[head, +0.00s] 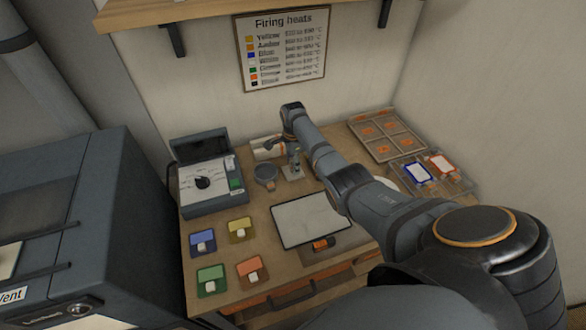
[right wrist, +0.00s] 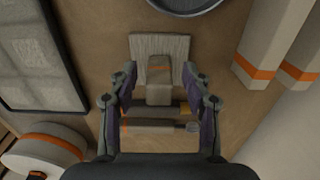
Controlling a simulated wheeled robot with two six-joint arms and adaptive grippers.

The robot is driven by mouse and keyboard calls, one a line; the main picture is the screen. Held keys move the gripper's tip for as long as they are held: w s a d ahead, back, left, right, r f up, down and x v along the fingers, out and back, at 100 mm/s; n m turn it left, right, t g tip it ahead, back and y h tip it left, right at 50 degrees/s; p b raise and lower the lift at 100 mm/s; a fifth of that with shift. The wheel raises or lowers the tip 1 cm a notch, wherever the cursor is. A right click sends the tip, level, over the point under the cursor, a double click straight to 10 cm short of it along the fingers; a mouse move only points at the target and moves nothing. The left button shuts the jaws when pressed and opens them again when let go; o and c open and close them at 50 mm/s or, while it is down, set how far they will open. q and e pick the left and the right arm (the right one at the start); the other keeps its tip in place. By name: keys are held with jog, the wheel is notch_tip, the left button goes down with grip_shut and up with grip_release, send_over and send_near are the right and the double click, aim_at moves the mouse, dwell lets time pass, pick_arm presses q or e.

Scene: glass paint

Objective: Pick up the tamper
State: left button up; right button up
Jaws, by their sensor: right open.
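My right gripper (head: 293,152) points down over the back of the worktable, and its arm crosses the head view from the lower right. In the right wrist view its two fingers (right wrist: 160,95) are spread apart on either side of a small rest with a pale striped base (right wrist: 160,45). A short pale handle with an orange band and a dark end, likely the tamper (right wrist: 155,126), lies crosswise between the fingers, apparently not gripped. Another thin tool with an amber part shows just behind it. I cannot tell whether the fingers touch anything. My left gripper is not in view.
A dark control box (head: 207,183) is at left, a pale panel (head: 308,220) in front, and trays (head: 386,136) at right. Colored cards lie at the front left.

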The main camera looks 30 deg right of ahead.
jog(key=shift+s, duration=0.1)
grip_shut()
jog(key=shift+r, duration=0.1)
jog(key=shift+r, duration=0.15)
jog(key=r, duration=0.3)
jog(key=shift+s+a+r, duration=0.15)
jog(key=shift+a+r, duration=0.1)
jog(key=s+a+r+p, duration=0.6)
jog(key=s+a+r, duration=0.3)
jog(key=s, duration=0.1)
